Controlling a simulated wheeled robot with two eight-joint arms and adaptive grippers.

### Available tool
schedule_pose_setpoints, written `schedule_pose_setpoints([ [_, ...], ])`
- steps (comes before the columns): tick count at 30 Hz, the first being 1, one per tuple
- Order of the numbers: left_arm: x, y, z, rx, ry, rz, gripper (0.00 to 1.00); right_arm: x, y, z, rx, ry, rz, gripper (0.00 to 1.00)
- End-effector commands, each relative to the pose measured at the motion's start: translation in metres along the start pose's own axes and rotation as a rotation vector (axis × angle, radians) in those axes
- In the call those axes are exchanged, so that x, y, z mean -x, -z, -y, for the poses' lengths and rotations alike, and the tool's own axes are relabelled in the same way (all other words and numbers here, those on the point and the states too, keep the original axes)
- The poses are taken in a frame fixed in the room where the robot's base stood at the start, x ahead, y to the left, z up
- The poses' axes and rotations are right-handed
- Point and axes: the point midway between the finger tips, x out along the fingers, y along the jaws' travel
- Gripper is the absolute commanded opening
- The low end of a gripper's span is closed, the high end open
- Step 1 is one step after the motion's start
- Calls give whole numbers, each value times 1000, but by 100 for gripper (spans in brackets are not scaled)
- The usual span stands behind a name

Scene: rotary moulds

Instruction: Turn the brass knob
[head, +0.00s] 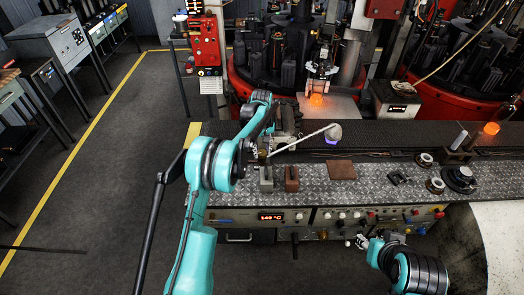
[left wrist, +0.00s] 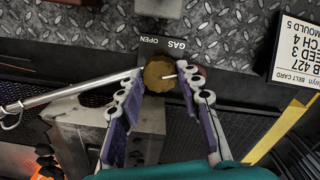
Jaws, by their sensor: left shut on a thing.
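The brass knob (left wrist: 157,72) shows in the left wrist view as a small round brass piece with a white pointer mark directed to the right. A dark plate (left wrist: 165,43) lettered GAS and OPEN lies beside it. My left gripper (left wrist: 161,79) is shut on the knob, with one purple-padded finger on each side. In the head view my left arm reaches over the bench and largely hides the knob. My right gripper (head: 363,242) is low at the bench front, away from the knob; its finger opening is too small to make out.
A long metal rod (left wrist: 65,94) runs close to the left finger; in the head view it ends at a pale rounded piece (head: 333,133). A grey block (head: 266,180) and a brown block (head: 291,179) stand near my left arm. A belt card (left wrist: 299,52) lies at right.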

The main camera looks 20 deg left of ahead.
Motion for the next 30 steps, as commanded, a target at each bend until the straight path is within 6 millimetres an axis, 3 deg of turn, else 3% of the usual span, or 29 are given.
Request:
schedule_pose_setpoints([
  [30, 0, 0, 0, -945, 0, 1, 6, -11, -8, 0, 0, 0, 0, 40],
])
